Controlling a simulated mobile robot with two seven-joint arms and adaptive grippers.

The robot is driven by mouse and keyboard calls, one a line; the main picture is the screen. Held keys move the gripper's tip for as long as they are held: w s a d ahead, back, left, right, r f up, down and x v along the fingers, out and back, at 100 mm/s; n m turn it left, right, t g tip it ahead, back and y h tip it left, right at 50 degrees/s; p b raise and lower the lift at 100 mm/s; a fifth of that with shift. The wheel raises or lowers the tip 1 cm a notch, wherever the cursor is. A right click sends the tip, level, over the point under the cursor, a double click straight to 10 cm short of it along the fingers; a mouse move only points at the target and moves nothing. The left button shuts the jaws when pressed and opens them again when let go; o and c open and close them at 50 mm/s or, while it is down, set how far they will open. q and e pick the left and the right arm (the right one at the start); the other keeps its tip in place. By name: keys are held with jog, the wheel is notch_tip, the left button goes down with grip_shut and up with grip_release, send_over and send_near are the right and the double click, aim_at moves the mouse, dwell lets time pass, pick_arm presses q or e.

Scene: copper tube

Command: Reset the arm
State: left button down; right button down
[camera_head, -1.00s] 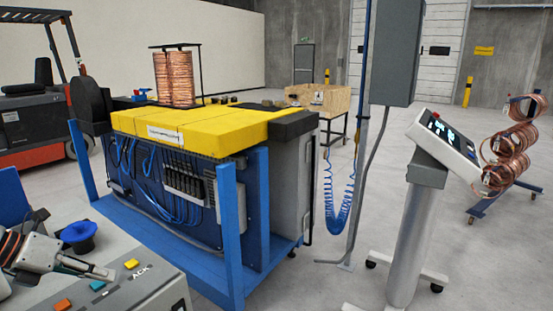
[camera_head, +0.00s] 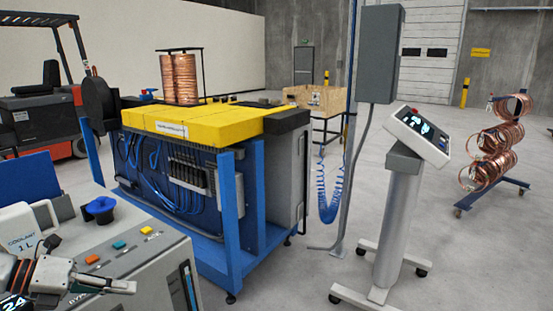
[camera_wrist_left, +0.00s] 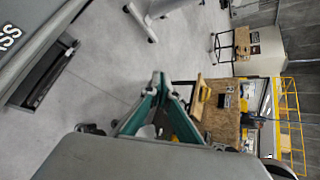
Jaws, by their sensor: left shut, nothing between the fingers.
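My left gripper (camera_head: 125,287) is at the lower left of the head view, over the grey control box (camera_head: 135,262) with coloured buttons. Its fingers are together and nothing is between them. In the left wrist view the teal fingers (camera_wrist_left: 157,80) meet at their tips, with bare floor beyond. My right gripper is in neither view.
A control panel on a stand (camera_head: 400,200) is to the right. A trolley (camera_head: 488,192) holds several copper coils. Floor between them is clear.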

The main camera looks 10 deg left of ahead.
pick_arm(q)
jog(key=s+d+f+n+t+y, duration=0.15)
jog(key=d+f+n+t, duration=0.3)
jog(key=f+n, duration=0.5)
jog(key=d+f+n+t+y, duration=0.25)
jog(key=f+n+t, duration=0.35)
jog(key=n, duration=0.6)
jog(key=s+d+f+n+g+y, duration=0.1)
jog(key=s+d+f+n+g, duration=0.2)
jog(key=f, duration=0.5)
jog(key=s+d+f+n+g+y, duration=0.1)
jog(key=s+d+f+n+g, duration=0.2)
jog(key=s+d+f+n, duration=0.3)
notch_tip(320, 180, down, 4)
jog(key=shift+s+d+r+g, duration=0.2)
jog(key=shift+s+d+g, duration=0.15)
jog(key=shift+s+d, duration=0.8)
